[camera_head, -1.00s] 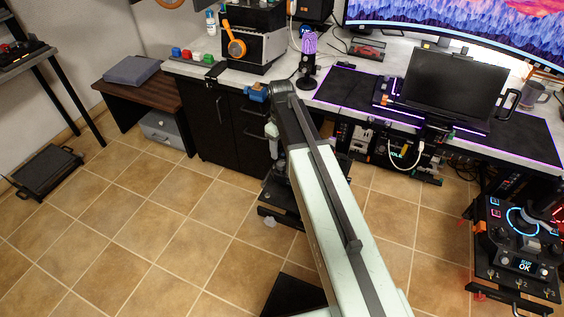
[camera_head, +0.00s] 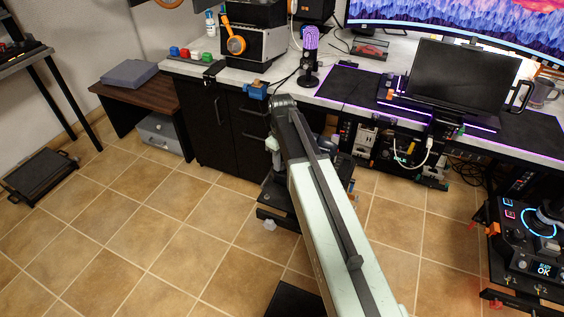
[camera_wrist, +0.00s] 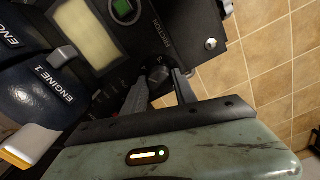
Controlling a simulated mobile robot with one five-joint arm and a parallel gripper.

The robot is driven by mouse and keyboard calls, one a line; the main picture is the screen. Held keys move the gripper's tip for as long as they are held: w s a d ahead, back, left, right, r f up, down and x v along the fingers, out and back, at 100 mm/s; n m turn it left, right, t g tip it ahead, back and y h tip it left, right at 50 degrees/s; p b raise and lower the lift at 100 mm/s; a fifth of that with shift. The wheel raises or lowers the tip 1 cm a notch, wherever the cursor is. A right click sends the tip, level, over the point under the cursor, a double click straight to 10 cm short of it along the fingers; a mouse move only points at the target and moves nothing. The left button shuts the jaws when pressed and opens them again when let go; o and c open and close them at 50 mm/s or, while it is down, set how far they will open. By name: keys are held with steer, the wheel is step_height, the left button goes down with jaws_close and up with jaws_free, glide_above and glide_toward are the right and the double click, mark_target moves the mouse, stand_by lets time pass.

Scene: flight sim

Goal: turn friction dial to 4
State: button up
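In the wrist view the friction dial (camera_wrist: 157,73) is a small dark knob on a dark panel beside the printed word FRICTION. My gripper (camera_wrist: 157,80) has its two grey fingers apart, one on each side of the dial. I cannot tell whether either finger touches it. The dial's scale and pointer are too dark and partly hidden to read. In the head view my arm hides most of the throttle unit, and my gripper is not clearly seen there.
In the wrist view, levers marked ENGINE (camera_wrist: 62,78) stand left of the dial, near a green button (camera_wrist: 123,8). Tiled floor lies to the right. In the head view, a desk (camera_head: 340,105) stands ahead and a control console (camera_head: 528,240) is at the right.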

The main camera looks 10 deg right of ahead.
mark_target(282, 163)
jaws_close()
steer(key=shift+m, duration=0.5)
steer(key=o, duration=1)
jaws_free()
steer(key=shift+d, duration=0.1)
step_height(282, 163, up, 8)
steer(key=p, duration=0.8)
steer(key=shift+f, duration=0.1)
